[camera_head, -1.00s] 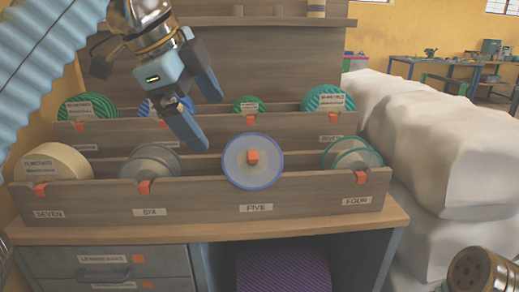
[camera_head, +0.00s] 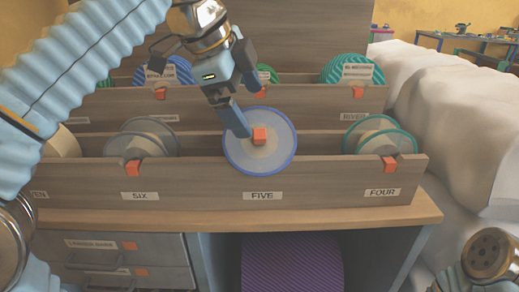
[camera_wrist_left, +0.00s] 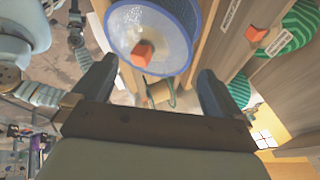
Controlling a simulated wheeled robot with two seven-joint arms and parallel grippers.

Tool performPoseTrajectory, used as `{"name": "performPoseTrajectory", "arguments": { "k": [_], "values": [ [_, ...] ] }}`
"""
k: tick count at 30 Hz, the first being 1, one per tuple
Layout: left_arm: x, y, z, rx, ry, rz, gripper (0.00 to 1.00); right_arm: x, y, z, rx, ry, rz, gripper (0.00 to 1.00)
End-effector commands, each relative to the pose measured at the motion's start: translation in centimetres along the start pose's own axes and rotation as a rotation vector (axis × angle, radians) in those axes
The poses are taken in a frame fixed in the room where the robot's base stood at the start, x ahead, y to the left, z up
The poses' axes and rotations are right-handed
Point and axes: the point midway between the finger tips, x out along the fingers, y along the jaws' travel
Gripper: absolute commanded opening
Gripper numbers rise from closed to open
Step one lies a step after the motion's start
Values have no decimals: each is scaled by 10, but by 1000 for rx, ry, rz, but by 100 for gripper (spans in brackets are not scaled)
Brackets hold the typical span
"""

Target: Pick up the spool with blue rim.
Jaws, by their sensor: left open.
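The spool with blue rim (camera_head: 262,158) sits upright in the front rack above the label FIVE. An orange block (camera_head: 260,134) shows at its centre. My left gripper (camera_head: 243,114) is open at the spool's upper left, with a fingertip overlapping its rim in the head view. I cannot tell whether they touch. In the left wrist view the blue-rimmed spool (camera_wrist_left: 170,38) lies ahead of my open left gripper (camera_wrist_left: 158,75), apart from the fingers and nothing between them. My right gripper is not in view.
A grey spool (camera_head: 140,140) stands at SIX and a green-rimmed spool (camera_head: 378,138) at FOUR. A back rack (camera_head: 310,103) holds several more spools close behind. A purple striped roll (camera_head: 292,265) is under the bench (camera_head: 330,216). White covered bulk (camera_head: 440,110) stands at right.

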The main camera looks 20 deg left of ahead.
Motion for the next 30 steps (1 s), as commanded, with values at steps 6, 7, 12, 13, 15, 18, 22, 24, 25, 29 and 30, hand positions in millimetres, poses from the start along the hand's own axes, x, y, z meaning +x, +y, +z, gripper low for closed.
{"name": "performPoseTrajectory", "arguments": {
  "k": [6, 7, 12, 13, 15, 18, 22, 24, 25, 29, 30],
  "values": [
    [37, -2, 2, -1, -2, 3, 100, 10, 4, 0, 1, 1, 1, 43],
    [41, -2, 1, -1, -2, 3, 100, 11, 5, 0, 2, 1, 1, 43],
    [48, -2, 1, -1, 0, 1, 100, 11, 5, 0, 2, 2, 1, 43],
    [48, -2, 1, -1, 0, 1, 100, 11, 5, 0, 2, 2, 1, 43],
    [47, -3, 1, -1, 0, 1, 100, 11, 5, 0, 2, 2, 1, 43],
    [47, -3, 1, -1, 0, 1, 92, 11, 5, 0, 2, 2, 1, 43],
    [47, -3, 1, -1, 0, 1, 72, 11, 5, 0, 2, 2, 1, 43],
    [47, -3, 1, -1, 0, 1, 62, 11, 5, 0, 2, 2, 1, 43],
    [47, -3, 1, -1, 0, 1, 57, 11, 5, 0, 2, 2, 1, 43],
    [47, -3, 1, -1, 0, 1, 37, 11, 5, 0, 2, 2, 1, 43],
    [47, -3, 1, -1, 0, 1, 31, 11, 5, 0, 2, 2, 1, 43]
  ]
}}
